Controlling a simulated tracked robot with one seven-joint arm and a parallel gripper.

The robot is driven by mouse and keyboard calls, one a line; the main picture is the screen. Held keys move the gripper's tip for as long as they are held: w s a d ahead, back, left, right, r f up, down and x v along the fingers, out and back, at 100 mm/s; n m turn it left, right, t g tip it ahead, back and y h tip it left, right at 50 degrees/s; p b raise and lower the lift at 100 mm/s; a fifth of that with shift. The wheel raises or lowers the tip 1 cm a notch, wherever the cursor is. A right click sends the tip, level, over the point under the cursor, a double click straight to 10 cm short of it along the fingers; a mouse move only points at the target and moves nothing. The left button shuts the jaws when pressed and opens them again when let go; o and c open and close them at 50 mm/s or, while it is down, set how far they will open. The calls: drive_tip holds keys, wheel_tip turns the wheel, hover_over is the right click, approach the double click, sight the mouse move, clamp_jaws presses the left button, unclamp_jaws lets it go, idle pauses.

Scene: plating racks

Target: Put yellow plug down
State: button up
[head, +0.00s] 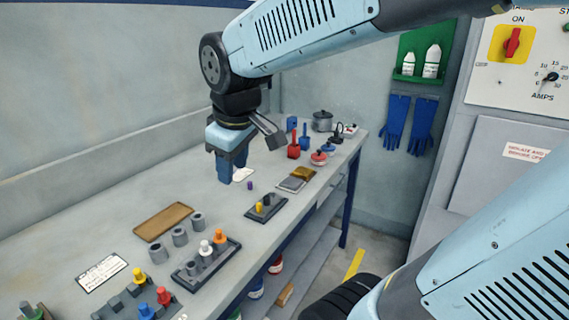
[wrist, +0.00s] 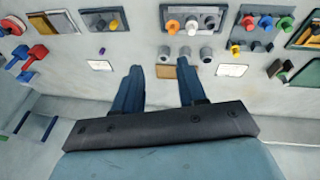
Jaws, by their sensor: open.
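One yellow plug (head: 258,206) stands in a small dark rack (head: 268,217) at mid-table; both the plug (wrist: 113,25) and the rack show at the upper left of the wrist view. A second yellow plug (head: 138,274) stands in the rack at the front left, beside blue and red plugs; it shows at the right of the wrist view (wrist: 235,47). My gripper (head: 232,178) is above the table, behind and left of the small dark rack. Its fingers are apart with nothing between them, as the wrist view (wrist: 158,72) also shows.
A rack with white and orange plugs (head: 205,262), grey cylinders (head: 180,237) and a brown board (head: 162,221) lie at front left. A purple piece (head: 249,185) lies near the gripper. Red holders (head: 294,148) and a pot (head: 322,121) stand at the far end.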

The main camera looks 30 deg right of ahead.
drive_tip(key=s+d+r+m+t, duration=0.1)
drive_tip(key=s+d+m, duration=0.5)
drive_tip(key=d+m, duration=0.1)
drive_tip(key=shift+s+d+m+t, duration=0.15)
drive_tip(key=shift+d+m+t, duration=0.15)
drive_tip(key=shift+d+t, duration=0.15)
